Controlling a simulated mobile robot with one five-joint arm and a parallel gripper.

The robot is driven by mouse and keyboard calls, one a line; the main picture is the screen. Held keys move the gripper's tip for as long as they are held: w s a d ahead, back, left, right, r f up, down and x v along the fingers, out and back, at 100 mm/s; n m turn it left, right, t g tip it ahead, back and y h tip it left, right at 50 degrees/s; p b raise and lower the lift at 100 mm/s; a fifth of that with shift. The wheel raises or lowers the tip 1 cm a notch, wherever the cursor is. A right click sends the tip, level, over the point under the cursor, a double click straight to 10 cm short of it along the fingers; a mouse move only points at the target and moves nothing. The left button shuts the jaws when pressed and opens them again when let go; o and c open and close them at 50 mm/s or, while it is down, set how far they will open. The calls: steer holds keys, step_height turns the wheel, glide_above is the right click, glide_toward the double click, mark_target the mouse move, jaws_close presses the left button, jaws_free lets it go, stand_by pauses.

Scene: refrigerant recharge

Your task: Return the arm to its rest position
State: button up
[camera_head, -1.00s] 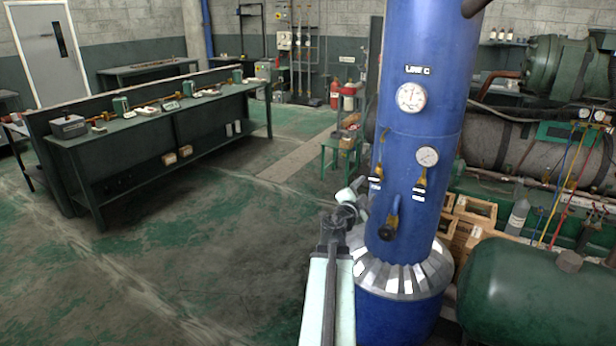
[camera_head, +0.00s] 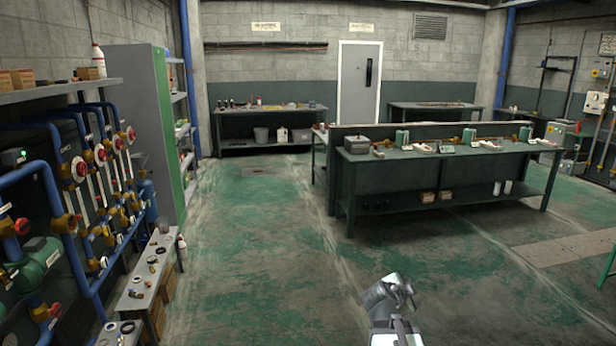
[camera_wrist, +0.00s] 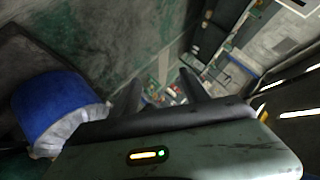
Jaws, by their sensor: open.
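In the wrist view, the two dark fingers of my gripper (camera_wrist: 160,92) stand apart with nothing held between them. Past the fingertips the room shows small, tilted and blurred, with only floor and distant clutter. In the head view, the grey metal end of my arm shows at the bottom, right of centre, over open floor. Its fingers cannot be made out there. The arm touches nothing that I can see.
A blue column (camera_wrist: 58,105) with a silver collar shows left in the wrist view. A long green workbench (camera_head: 440,165) stands ahead. Blue pipes with red valves (camera_head: 80,170) and a low bench (camera_head: 150,275) line the left. The floor (camera_head: 260,260) between is clear.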

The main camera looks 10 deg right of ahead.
steer(key=s+a+f+n+g+y, duration=0.1)
steer(key=a+f+n+y, duration=0.15)
steer(key=a, duration=0.45)
steer(key=s+a+f+n+g+y, duration=0.2)
steer(key=a+f+n, duration=0.15)
steer(key=a, duration=0.35)
steer(key=s+a+f+n+g+y, duration=0.4)
steer(key=s+a+f+n, duration=0.1)
steer(key=s+a+n, duration=0.5)
steer(key=n, duration=0.2)
steer(key=shift+s+a+n+g, duration=0.15)
steer(key=shift+n+g, duration=0.15)
steer(key=shift+g, duration=0.1)
